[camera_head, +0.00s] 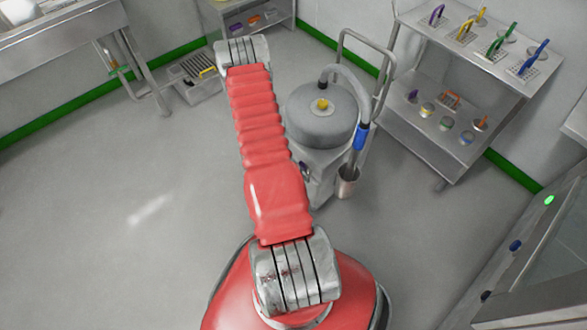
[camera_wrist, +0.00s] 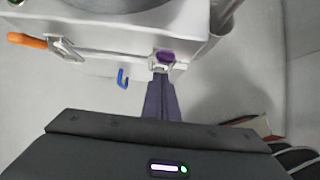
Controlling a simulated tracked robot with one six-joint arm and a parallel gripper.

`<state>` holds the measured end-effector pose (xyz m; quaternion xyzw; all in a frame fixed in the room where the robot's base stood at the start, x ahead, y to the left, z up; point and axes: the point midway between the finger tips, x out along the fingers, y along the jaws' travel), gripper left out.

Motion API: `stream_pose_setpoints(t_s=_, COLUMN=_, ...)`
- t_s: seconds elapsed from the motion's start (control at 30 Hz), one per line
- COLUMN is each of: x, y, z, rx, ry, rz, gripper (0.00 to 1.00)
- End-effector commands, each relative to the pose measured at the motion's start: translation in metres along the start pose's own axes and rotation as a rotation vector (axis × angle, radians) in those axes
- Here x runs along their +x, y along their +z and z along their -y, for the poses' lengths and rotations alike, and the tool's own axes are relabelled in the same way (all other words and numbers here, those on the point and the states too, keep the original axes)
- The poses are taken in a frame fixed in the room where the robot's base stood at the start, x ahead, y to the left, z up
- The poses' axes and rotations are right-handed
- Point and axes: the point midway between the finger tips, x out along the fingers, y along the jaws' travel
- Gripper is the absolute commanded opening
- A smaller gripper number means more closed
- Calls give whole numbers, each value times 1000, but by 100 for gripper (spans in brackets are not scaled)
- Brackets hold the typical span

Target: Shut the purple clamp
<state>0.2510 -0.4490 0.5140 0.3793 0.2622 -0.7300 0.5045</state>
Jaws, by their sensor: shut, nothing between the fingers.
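In the wrist view a purple clamp (camera_wrist: 165,57) sits on a small metal bracket at the lower edge of a pale machine body. It is seen almost end on, so I cannot tell its lever angle. My gripper (camera_wrist: 161,80) points at it from below in the picture. Its dark fingers are shut and empty, with the tips just under the clamp in the picture; I cannot tell whether they touch it. In the head view my arm hides the gripper. A small dark part (camera_head: 305,169) shows on the machine's side there, but I cannot tell whether it is the clamp.
An orange-handled clamp (camera_wrist: 28,41) and a blue hook (camera_wrist: 122,78) are left of the purple clamp. The round-lidded grey machine (camera_head: 322,117) has a hose with a blue grip (camera_head: 361,137). A shelf trolley (camera_head: 432,133) holds coloured tools. The floor at left is clear.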

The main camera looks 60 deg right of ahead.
Motion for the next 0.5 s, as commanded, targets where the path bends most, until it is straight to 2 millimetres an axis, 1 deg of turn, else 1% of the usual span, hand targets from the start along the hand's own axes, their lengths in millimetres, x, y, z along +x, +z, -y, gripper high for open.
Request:
stream_pose_setpoints(t_s=0.03, x=-2, y=-7, z=0, rx=-4, ry=1, rz=-1, gripper=0)
stream_pose_setpoints(t_s=0.2, x=-10, y=-28, z=1, rx=-5, ry=0, rz=-1, gripper=0)
stream_pose_setpoints(t_s=0.3, x=-23, y=-23, z=-1, rx=-2, ry=3, rz=1, gripper=0)
stream_pose_setpoints(t_s=0.5, x=-47, y=-21, z=0, rx=-3, ry=3, rz=0, gripper=0)
